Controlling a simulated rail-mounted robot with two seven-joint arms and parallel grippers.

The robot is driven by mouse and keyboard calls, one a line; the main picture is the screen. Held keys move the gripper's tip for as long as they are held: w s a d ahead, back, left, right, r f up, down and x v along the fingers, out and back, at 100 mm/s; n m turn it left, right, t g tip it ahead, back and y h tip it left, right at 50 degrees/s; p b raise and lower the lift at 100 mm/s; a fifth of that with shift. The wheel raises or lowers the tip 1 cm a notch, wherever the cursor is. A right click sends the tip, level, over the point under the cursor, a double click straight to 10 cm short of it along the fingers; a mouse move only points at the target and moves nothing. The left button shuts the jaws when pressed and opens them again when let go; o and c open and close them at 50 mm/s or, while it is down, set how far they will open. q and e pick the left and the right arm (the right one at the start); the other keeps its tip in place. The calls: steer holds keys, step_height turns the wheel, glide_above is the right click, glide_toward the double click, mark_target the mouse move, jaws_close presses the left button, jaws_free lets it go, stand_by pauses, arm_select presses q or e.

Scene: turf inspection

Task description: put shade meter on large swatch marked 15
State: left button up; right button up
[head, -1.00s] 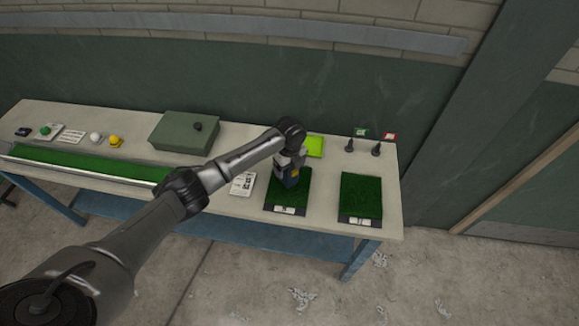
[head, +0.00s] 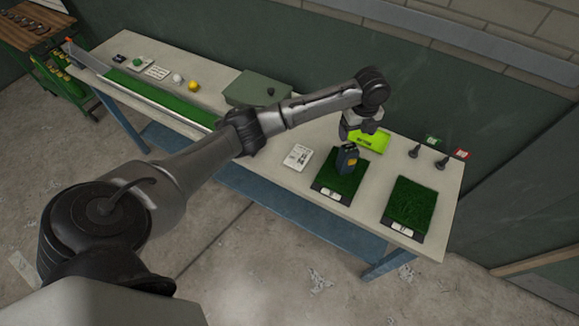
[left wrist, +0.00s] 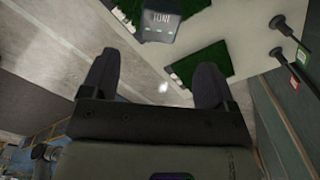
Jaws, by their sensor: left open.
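The shade meter (head: 347,160), a dark blue-grey block, stands on the left of two large green turf swatches (head: 329,184). In the left wrist view the meter (left wrist: 160,20) shows at the top, on the turf. The other large swatch (head: 409,205) lies to the right and is bare. Both have white labels at their front edge, too small for me to read. My left gripper (head: 352,133) is open and empty, just above and apart from the meter. Its spread fingers (left wrist: 156,82) show in the left wrist view with nothing between them. My right gripper is out of view.
A lime-green tray (head: 372,141) lies behind the left swatch. Two dark posts with a green tag (head: 432,140) and a red tag (head: 460,154) stand at the back right. A printed card (head: 298,157) and a green case (head: 257,88) are to the left.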

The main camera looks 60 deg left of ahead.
arm_select(q)
steer(key=s+d+f+n+t+h, duration=0.1)
steer(key=s+d+f+n, duration=0.5)
steer(key=s+d+f, duration=1)
steer(key=s+r+n+t, duration=0.1)
steer(key=s+r+n, duration=0.1)
steer(key=s+n, duration=0.4)
steer(key=s+a+r+n+t, duration=0.1)
steer(key=s+n, duration=0.6)
steer(key=s, duration=0.8)
steer(key=shift+s+r+t+y, duration=0.15)
steer(key=shift+r+t+y, duration=0.15)
steer(key=shift+r+y, duration=0.15)
